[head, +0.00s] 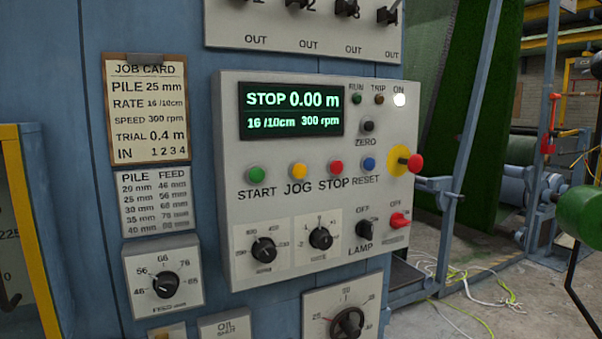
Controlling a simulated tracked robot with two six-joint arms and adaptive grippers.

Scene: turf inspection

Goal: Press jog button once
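The jog button (298,171) is a yellow round button on the grey control panel (230,130) in the head view, with the word JOG under it. It sits between the green start button (256,174) and the red stop button (336,167). The display (291,111) above reads STOP 0.00 m, 16 /10cm, 300 rpm. The white ON lamp (400,100) is lit; the RUN and TRIP lamps look dark. Neither of my grippers is in view, and nothing covers the jog button.
A blue reset button (369,164) and a red emergency knob on a yellow base (414,163) are to the right. Dials and a lamp switch (364,229) are below. A job card (148,108) hangs at left. Loose cables (480,290) lie on the floor at right.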

